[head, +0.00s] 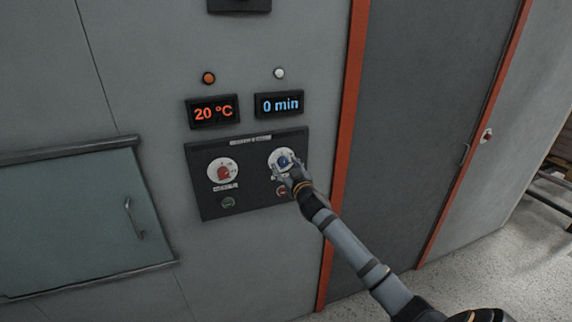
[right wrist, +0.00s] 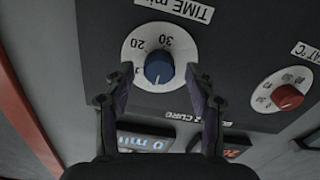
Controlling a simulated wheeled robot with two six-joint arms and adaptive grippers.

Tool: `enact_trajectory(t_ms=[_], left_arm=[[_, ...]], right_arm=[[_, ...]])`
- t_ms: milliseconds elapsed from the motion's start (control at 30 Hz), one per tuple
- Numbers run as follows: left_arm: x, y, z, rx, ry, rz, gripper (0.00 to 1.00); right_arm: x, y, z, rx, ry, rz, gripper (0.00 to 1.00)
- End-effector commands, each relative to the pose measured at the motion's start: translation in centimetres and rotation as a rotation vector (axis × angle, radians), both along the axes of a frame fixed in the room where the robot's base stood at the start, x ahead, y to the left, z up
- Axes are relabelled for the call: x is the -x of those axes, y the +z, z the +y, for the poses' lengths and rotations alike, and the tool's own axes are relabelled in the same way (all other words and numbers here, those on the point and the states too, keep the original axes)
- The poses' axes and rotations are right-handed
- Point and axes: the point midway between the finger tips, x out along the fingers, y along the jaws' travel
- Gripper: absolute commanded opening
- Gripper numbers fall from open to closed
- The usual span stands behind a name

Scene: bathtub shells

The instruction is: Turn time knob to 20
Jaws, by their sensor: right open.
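The time knob (head: 285,160) is blue on a white dial, at the upper right of the dark control panel. In the right wrist view the blue knob (right wrist: 159,67) shows with its dial marks 20 and 30, under the label "TIME min". My right gripper (right wrist: 161,84) is open, its two fingers on either side of the knob; I cannot tell whether they touch it. In the head view my right gripper (head: 282,172) covers part of the dial. The time display (head: 280,105) reads "0 min". My left gripper is not in view.
A red temperature knob (head: 223,172) sits left on the panel, below a display (head: 212,112) reading "20 °C". A green button (head: 228,203) and a red button (head: 282,191) are low on the panel. A hatch with a handle (head: 134,218) is at left.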

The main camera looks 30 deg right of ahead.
Motion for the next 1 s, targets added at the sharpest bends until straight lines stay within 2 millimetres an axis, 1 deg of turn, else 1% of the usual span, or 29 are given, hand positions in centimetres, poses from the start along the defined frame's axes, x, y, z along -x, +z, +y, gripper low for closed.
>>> enact_trajectory(t_ms=[167, 267, 567, 600, 767, 1000], left_arm=[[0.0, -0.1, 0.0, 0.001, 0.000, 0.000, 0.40], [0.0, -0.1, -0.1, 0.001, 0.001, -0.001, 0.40], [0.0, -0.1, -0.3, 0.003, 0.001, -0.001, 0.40], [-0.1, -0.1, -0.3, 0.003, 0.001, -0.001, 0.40], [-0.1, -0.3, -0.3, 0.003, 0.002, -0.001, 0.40], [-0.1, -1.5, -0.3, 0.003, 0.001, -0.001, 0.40]], right_arm=[[0.0, 0.0, 0.0, 0.000, 0.000, 0.000, 0.56], [0.0, 0.0, 0.0, 0.000, 0.000, 0.000, 0.43], [0.0, 0.0, 0.0, 0.000, 0.000, 0.000, 0.03], [0.0, 0.0, 0.0, -0.001, 0.000, 0.000, 0.01], [0.0, -0.1, 0.0, -0.013, 0.000, -0.003, 0.01], [0.0, -0.2, 0.0, -0.106, 0.000, -0.029, 0.01]])
